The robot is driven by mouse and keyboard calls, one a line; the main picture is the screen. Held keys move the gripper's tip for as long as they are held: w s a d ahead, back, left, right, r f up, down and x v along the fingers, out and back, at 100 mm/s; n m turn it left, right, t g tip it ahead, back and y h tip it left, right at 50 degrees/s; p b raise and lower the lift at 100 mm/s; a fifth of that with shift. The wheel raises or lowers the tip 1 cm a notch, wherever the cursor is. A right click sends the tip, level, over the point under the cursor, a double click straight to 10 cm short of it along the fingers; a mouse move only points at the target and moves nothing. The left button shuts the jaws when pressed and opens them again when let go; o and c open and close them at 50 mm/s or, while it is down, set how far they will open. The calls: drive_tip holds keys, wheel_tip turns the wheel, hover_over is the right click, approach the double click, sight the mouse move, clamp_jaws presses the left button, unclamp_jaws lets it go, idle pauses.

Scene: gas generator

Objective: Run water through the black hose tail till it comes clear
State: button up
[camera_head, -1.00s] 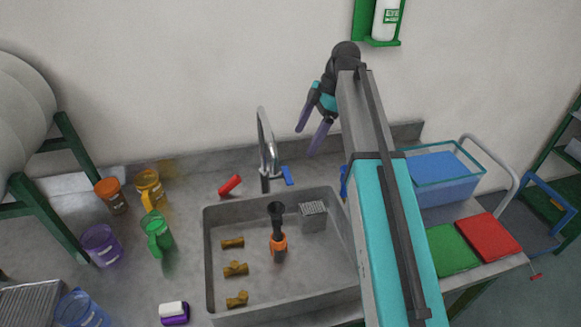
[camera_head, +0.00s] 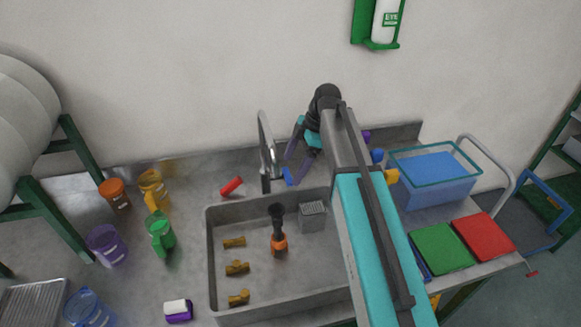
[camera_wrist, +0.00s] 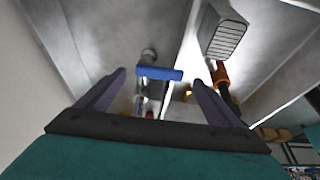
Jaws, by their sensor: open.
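A black hose tail with an orange collar (camera_head: 278,222) stands in the grey sink (camera_head: 325,262). Part of its orange collar shows at the right in the wrist view (camera_wrist: 221,75). The metal tap (camera_head: 265,150) stands behind the sink, with a blue lever (camera_head: 288,176) to its right and a red lever (camera_head: 231,186) to its left. No water stream is visible. My gripper (camera_head: 297,168) is open and empty near the blue lever. In the wrist view, the blue lever (camera_wrist: 160,73) appears between the fingertips; whether they touch it I cannot tell.
Several brass fittings (camera_head: 236,268) and a grey slotted block (camera_head: 313,216) are in the sink. Coloured jugs (camera_head: 160,235) stand left. A blue water tub (camera_head: 435,175), green board (camera_head: 441,248) and red board (camera_head: 483,236) lie right of my arm.

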sight(288, 176)
drive_tip(key=shift+x, duration=1.05)
drive_tip(key=shift+c, duration=0.2)
drive_tip(key=c, duration=1.5)
drive_tip(key=shift+a, duration=0.15)
drive_tip(key=shift+o, duration=0.2)
